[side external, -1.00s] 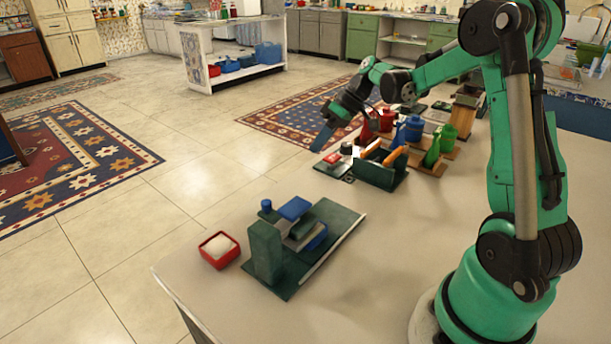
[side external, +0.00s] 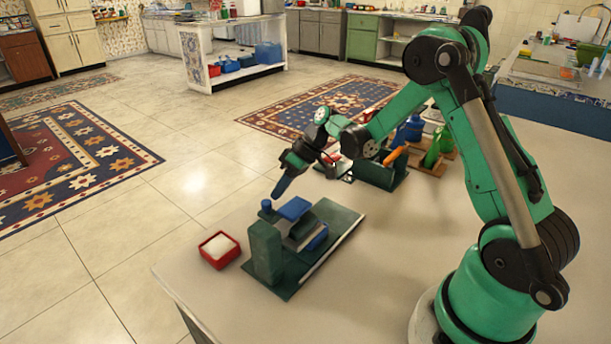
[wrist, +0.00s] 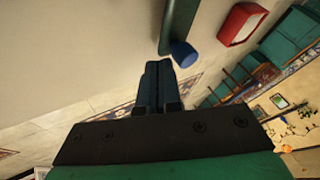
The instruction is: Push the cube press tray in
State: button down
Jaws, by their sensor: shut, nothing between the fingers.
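The cube press stands on the near part of the table, with a green base plate (side external: 338,243), a tall green upright block (side external: 266,252), a blue plate (side external: 294,208) on top and a blue knob (side external: 266,205). A blue piece (side external: 318,238) sits low at its right side; I cannot tell for sure which part is the tray. My gripper (side external: 276,195) is shut and empty, pointing down just behind and above the knob and blue plate. In the wrist view the shut fingertips (wrist: 158,65) appear close to the blue knob (wrist: 183,53); contact cannot be told.
A red box with white contents (side external: 220,248) stands left of the press; it also shows in the wrist view (wrist: 242,23). Behind my gripper are a green holder (side external: 377,175) with orange-handled items and a blue container (side external: 412,128). The table right of the press is clear.

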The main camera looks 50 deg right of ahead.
aim_at(264, 205)
jog(key=shift+a, duration=0.25)
jog(key=shift+a, duration=2.15)
